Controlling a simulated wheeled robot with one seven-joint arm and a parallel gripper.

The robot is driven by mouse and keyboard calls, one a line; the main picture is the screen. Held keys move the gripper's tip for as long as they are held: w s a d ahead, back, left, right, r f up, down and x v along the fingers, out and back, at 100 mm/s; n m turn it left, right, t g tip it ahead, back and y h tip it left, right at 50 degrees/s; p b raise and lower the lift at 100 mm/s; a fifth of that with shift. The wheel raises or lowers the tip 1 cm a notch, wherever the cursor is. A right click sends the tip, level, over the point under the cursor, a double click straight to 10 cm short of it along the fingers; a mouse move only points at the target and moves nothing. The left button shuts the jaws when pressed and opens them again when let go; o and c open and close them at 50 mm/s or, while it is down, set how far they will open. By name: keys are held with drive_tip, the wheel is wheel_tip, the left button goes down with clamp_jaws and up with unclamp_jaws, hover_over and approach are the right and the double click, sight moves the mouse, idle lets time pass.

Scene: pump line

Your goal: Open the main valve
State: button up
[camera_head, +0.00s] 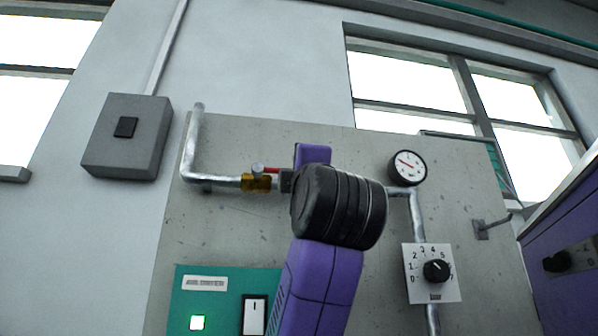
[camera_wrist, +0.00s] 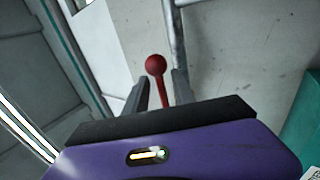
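The main valve (camera_head: 258,182) is a brass-yellow body on a grey pipe at the left of the wall panel. A short stretch of its red lever (camera_head: 272,170) shows just above the pipe, running right until my arm hides it. In the wrist view the red lever (camera_wrist: 163,92) ends in a round red knob (camera_wrist: 155,65). My gripper (camera_wrist: 161,82) has one dark finger on each side of the lever, with gaps visible, so it is open around it. In the head view my gripper is mostly hidden behind my black wrist.
A round gauge (camera_head: 407,168) and a numbered dial (camera_head: 436,271) sit to the right on the panel (camera_head: 360,140). A grey switch box (camera_head: 126,137) hangs at left.

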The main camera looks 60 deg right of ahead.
drive_tip(key=b+v, duration=0.3)
drive_tip(key=v, duration=0.4)
drive_tip(key=shift+s+a+f, duration=0.2)
drive_tip(key=shift+a, duration=0.1)
idle(0.3)
